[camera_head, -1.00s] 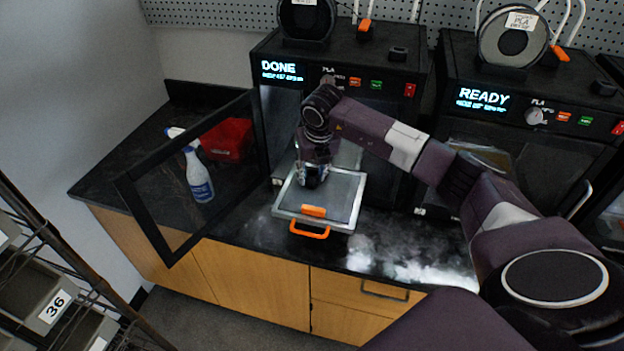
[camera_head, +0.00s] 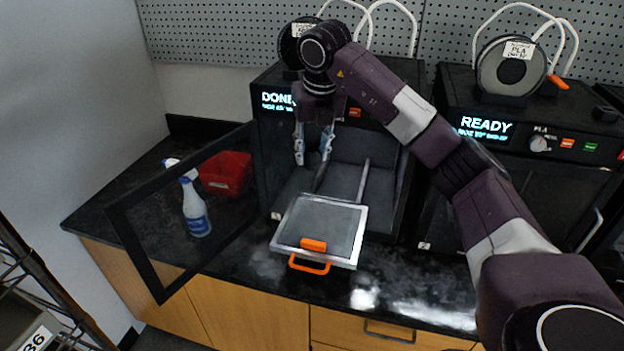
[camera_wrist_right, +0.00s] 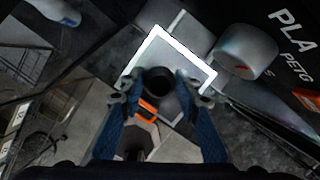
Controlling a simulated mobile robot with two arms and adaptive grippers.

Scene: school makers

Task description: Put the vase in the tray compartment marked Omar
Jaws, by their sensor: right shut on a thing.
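The vase (camera_wrist_right: 158,84) shows in the right wrist view as a small dark round body with an open mouth, seen from above. My right gripper (camera_head: 314,155) is shut on it, one finger on each side. In the head view, the gripper hangs in front of the left printer, above the plate, and the vase is hard to make out against the dark printer. My left gripper is in no view. No tray compartment marked Omar can be made out.
The left printer (camera_head: 384,150) reads DONE; its glass door (camera_head: 135,235) stands open to the left. A flat plate (camera_head: 325,222) with an orange handle sticks out of it. A spray bottle (camera_head: 195,208) and red bin (camera_head: 226,173) stand behind the door. A second printer (camera_head: 520,165) is at right.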

